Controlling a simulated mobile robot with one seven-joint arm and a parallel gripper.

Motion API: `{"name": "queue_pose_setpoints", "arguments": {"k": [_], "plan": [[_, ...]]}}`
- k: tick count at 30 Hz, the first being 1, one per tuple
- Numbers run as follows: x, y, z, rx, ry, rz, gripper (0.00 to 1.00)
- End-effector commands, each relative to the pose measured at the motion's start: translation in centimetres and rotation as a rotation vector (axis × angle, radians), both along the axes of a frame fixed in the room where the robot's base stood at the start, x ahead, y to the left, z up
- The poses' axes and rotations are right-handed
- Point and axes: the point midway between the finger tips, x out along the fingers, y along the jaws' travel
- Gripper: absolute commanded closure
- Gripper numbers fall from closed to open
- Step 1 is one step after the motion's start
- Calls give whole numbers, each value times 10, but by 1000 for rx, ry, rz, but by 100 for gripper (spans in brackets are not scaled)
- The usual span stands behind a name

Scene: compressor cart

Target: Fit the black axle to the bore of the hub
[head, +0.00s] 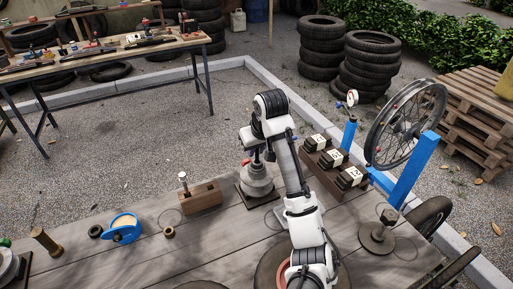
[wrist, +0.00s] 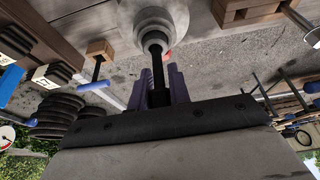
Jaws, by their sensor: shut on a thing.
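The grey stepped hub (head: 258,183) stands upright on a dark square base near the back edge of the bench. My gripper (head: 257,158) is right above it, pointing down. In the wrist view my gripper (wrist: 161,86) has its purple fingers shut on the black axle (wrist: 157,72). The axle's far end overlaps the mouth of the bore in the hub (wrist: 154,20). I cannot tell whether the tip is just above the bore or inside it. My wrist hides part of the axle in the head view.
A wooden block with a pin (head: 200,197) and blue tape roll (head: 122,228) are left of the hub. A tray of labelled black blocks (head: 335,165) and a blue wheel stand (head: 412,170) are to the right. The bench's front left is mostly clear.

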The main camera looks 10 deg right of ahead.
Motion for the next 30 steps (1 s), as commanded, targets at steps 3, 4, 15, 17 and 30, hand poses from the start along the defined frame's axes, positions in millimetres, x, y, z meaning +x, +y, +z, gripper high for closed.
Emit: {"name": "queue_pose_setpoints", "arguments": {"k": [3, 4, 15, 17, 30], "plan": [[0, 0, -3, 0, -1, 0, 100], [0, 0, -4, 0, -1, 0, 100], [0, 0, -14, 1, -1, -1, 100], [0, 0, -15, 1, -1, -1, 100], [0, 0, -20, 0, 0, 0, 56]]}}
